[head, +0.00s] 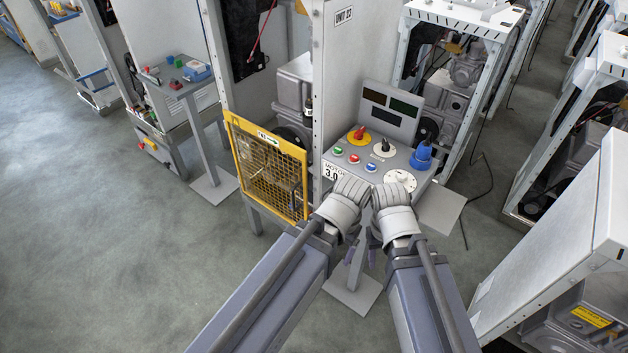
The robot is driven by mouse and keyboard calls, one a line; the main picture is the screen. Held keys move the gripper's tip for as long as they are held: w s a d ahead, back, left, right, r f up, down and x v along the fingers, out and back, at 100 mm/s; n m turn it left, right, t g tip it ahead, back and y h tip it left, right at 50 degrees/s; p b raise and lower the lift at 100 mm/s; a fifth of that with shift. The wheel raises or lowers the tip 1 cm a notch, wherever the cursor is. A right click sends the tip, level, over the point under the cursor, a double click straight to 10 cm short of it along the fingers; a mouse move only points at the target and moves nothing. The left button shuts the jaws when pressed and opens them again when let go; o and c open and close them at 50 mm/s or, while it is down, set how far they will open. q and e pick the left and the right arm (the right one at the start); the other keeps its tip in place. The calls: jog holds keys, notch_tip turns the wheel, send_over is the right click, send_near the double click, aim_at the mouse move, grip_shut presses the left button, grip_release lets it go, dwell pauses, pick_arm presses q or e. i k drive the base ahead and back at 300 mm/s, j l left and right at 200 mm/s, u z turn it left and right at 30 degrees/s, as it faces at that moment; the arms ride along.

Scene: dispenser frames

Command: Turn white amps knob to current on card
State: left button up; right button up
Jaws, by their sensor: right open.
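The white amps knob (401,179) is a round white dial on the front right of the grey sloped control panel (352,139). My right wrist partly covers its near left side, and its pointer setting is too small to read. A white card (331,171) at the panel's front left corner reads "MOTOR 3.0". My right gripper (374,246) is open, low in front of the panel and apart from the knob. My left gripper (351,249) is beside it on the left, mostly hidden by my arm; its jaw state is unclear.
The panel also bears a red knob on yellow (359,134), a black knob (384,147), small coloured buttons and a blue plug (422,155). A yellow mesh guard (268,168) stands at left. White machine frames (570,225) stand at right. The floor at left is clear.

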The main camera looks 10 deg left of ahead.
aim_at(402, 175)
jog(key=k+j+u, duration=0.2)
jog(key=k+l+z, duration=0.15)
jog(key=z, duration=0.8)
